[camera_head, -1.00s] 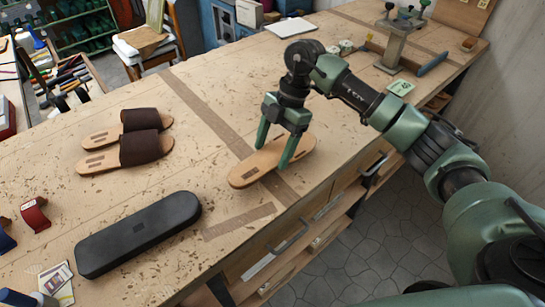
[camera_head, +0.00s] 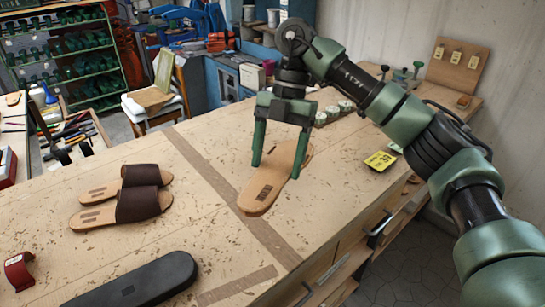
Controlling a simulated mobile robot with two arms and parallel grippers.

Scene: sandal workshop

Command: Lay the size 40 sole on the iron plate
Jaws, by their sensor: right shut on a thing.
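My right gripper (camera_head: 277,170) is shut on a tan sole (camera_head: 262,194), with one finger at each long side. The sole points away from me, and a dark printed mark shows near its close end. Its size number is too small to read. It seems held just above the bench, but the gap is hard to judge. A long black slab with rounded ends (camera_head: 145,283) lies at the bottom left, partly cut off by the frame; it may be the iron plate. My left gripper is not in view.
A pair of brown-strapped sandals (camera_head: 138,205) lies left on the wooden bench (camera_head: 205,225). A red piece (camera_head: 18,270) is at the left edge. A yellow card (camera_head: 380,160) lies near the right edge. The bench between sandals and sole is clear.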

